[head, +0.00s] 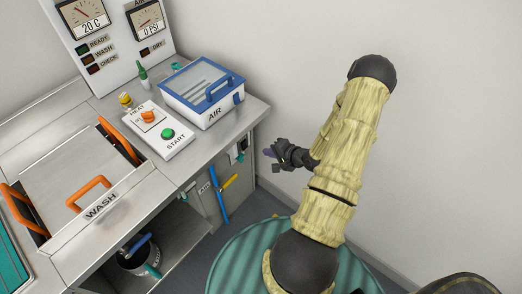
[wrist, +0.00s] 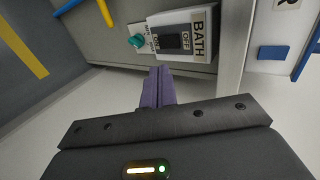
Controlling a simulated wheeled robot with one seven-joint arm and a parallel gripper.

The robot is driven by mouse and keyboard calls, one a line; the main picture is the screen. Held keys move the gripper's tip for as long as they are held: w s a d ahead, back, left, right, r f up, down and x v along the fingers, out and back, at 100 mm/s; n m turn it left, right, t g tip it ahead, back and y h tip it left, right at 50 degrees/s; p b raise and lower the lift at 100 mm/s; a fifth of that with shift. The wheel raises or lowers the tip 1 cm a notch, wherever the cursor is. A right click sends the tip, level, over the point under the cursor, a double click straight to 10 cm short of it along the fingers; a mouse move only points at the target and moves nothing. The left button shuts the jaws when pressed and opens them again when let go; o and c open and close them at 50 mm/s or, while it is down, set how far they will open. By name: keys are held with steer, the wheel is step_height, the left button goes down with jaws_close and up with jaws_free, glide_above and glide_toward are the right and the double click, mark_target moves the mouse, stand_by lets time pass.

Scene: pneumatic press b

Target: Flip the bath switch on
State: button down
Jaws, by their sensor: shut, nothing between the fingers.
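The bath switch (wrist: 173,41) is a dark rocker in a white box labelled BATH (wrist: 198,33) in the wrist view. ON and OFF lettering stands beside it, but I cannot tell which way the rocker is tipped. In the head view the switch box (head: 243,145) is small, on the cabinet's end under the counter. My gripper (wrist: 159,70) has purple fingers shut together, empty, just short of the box. No contact with the rocker shows. In the head view my gripper (head: 268,153) is just right of the box.
A teal knob (wrist: 136,40) sits beside the switch box. The blue-lidded AIR box (head: 203,92) stands on the counter above. Open floor and bare wall lie to the right.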

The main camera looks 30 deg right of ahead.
steer(key=shift+v, duration=1.7)
steer(key=shift+w+r, duration=0.1)
steer(key=shift+w, duration=0.05)
steer(key=g+p, duration=0.1)
steer(key=w+g+h+p, duration=0.1)
steer(key=p, duration=0.1)
steer(key=shift+a+g, duration=0.2)
steer(key=shift+g, duration=0.1)
